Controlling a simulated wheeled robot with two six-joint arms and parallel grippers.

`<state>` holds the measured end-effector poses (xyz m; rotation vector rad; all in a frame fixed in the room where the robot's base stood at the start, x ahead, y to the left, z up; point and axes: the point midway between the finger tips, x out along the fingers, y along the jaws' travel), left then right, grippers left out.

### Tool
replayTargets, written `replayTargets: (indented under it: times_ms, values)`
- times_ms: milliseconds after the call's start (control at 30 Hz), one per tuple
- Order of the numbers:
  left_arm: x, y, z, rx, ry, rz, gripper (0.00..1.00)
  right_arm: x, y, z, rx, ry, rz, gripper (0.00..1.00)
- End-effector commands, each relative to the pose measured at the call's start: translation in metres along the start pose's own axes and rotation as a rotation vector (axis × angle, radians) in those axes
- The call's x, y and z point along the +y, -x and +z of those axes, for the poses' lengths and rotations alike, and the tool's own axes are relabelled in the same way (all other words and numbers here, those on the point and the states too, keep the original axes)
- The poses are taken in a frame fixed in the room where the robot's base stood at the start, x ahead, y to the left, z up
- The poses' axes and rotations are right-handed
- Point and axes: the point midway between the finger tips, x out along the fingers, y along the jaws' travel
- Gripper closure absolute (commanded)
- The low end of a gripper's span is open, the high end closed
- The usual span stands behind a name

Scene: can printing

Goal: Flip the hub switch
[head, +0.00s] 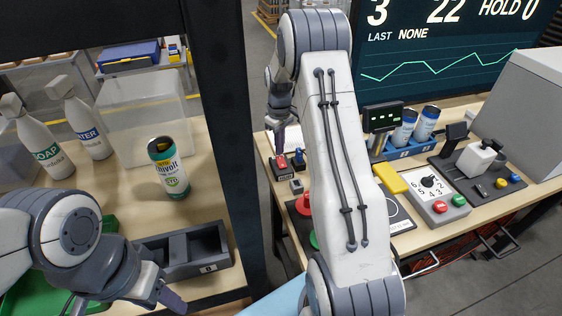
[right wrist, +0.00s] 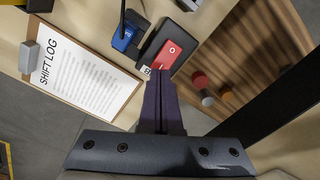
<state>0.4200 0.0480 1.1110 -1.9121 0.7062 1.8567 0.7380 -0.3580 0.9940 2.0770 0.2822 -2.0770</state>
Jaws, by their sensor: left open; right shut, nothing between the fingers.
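The red rocker switch (right wrist: 174,53), marked with a white circle, sits in a black housing on the bench. It also shows in the head view (head: 282,161), just below my right gripper (head: 279,146). My right gripper (right wrist: 160,76) is shut and empty. Its purple fingertips overlap the near end of the red rocker in the right wrist view; I cannot tell whether they touch it.
A blue device (right wrist: 128,36) with a black stalk stands beside the switch. A shift log clipboard (right wrist: 83,75) lies to its left. The right bench holds a dial panel (head: 428,187), a yellow block (head: 390,178) and blue cans (head: 428,124). A dark post (head: 225,130) separates the benches.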

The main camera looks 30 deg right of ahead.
Motion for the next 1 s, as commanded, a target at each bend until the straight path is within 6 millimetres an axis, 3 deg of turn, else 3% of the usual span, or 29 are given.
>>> replayTargets:
  times_ms: [1000]
  values:
    - [0.000, -0.006, 0.000, 0.000, 0.000, 0.000, 0.50, 0.000, -0.011, 0.000, -0.001, 0.000, 0.000, 1.00]
